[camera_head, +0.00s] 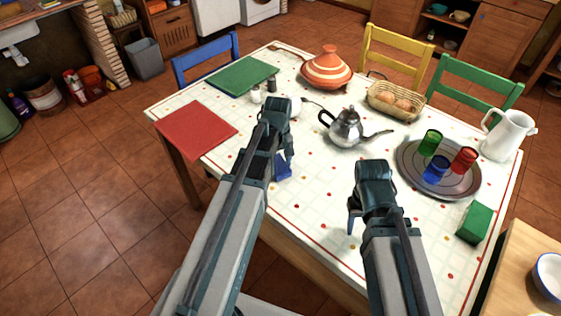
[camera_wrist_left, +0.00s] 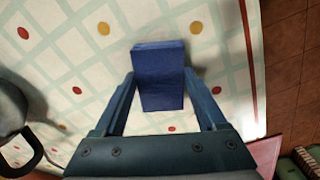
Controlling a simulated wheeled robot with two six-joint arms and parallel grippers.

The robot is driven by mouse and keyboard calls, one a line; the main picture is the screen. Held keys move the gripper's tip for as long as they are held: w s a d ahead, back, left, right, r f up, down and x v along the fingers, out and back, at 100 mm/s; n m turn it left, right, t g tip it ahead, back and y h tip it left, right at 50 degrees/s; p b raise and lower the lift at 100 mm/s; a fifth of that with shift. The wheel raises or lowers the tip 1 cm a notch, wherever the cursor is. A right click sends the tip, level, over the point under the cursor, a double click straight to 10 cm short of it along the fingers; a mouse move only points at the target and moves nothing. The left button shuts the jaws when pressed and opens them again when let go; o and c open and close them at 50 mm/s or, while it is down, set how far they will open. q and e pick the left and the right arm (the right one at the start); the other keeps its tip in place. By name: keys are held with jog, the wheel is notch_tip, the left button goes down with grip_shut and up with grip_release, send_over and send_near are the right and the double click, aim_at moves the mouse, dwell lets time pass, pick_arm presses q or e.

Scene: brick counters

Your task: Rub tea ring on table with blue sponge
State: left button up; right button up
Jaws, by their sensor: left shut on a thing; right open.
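The blue sponge (camera_wrist_left: 160,75) is between the two fingers of my left gripper (camera_wrist_left: 160,95) in the left wrist view. In the head view a part of the sponge (camera_head: 284,169) shows beside the left gripper (camera_head: 276,152), over the front part of the table (camera_head: 316,205). I cannot tell whether the sponge touches the tabletop. My right gripper (camera_head: 374,200) is open and empty over the table's front half; its fingertips are partly hidden. I cannot make out a tea ring in either view; the arms hide part of the cloth.
A silver teapot (camera_head: 345,128) stands between and beyond the grippers. A round tray (camera_head: 407,186) with coloured glasses and a green box (camera_head: 473,222) are on the right. A red mat (camera_head: 196,129), green mat (camera_head: 243,76), tagine (camera_head: 327,70), egg basket (camera_head: 394,99) and white jug (camera_head: 507,134) also occupy the table.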

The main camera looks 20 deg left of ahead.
pick_arm(q)
jog(key=shift+s+a, duration=0.1)
jog(key=shift+w+a, duration=0.35)
jog(key=shift+a, duration=0.45)
jog(key=shift+w+a, duration=0.3)
jog(key=shift+a, duration=0.45)
jog(key=shift+w+a, duration=0.3)
jog(key=shift+a, duration=0.45)
jog(key=shift+w+a, duration=0.3)
jog(key=shift+a, duration=0.45)
jog(key=shift+w+a, duration=0.35)
jog(key=shift+a, duration=0.5)
jog(key=shift+w+a, duration=0.3)
jog(key=shift+a, duration=0.5)
pick_arm(e)
jog(key=shift+r, duration=0.1)
pick_arm(q)
jog(key=shift+r, duration=0.1)
pick_arm(e)
jog(key=shift+a, duration=0.1)
